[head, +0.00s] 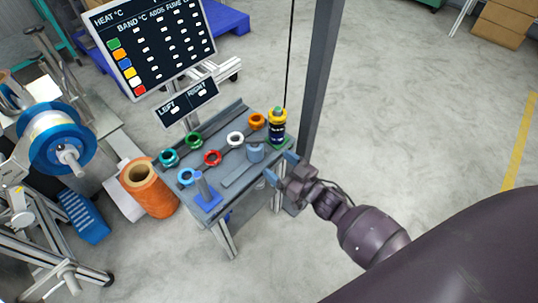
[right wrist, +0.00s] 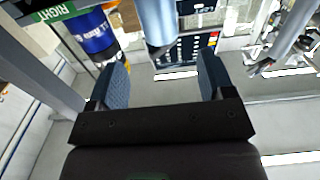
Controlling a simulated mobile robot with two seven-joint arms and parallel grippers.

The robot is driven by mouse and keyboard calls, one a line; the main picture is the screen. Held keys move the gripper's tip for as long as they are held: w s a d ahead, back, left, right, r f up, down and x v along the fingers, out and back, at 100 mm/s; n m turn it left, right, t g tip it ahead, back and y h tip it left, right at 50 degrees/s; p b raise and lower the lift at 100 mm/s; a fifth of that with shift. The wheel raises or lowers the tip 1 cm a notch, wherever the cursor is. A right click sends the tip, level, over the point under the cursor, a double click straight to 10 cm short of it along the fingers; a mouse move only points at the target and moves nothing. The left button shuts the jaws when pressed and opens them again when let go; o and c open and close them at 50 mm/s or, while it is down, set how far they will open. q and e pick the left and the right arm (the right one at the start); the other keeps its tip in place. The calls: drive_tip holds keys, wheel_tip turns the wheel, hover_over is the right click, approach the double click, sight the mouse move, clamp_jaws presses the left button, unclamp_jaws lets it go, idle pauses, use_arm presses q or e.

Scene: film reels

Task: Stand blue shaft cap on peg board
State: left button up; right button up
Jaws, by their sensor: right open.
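The blue shaft cap, which I take to be the pale blue cylinder (head: 255,152), stands upright near the right edge of the grey peg board (head: 238,177). My right gripper (head: 281,167) is open beside it at the board's right edge. In the right wrist view the blue cylinder (right wrist: 158,22) lies ahead, between the lines of the open fingers (right wrist: 162,80), with nothing held. The cylinder's far side is hidden. My left gripper is not seen.
A grey column (head: 318,90) rises behind.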

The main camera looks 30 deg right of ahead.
drive_tip(key=v, duration=0.2)
drive_tip(key=shift+s+d, duration=0.1)
drive_tip(key=shift+s, duration=0.25)
drive_tip(key=s+d+r+m+g+h, duration=0.1)
drive_tip(key=s+g+h, duration=0.4)
drive_tip(key=s, duration=2.1)
drive_tip(key=shift+s+d+r+g+h, duration=0.25)
drive_tip(key=shift+d+r+g+h, duration=0.15)
drive_tip(key=shift+d+r+g, duration=0.45)
drive_tip(key=shift+a, duration=0.2)
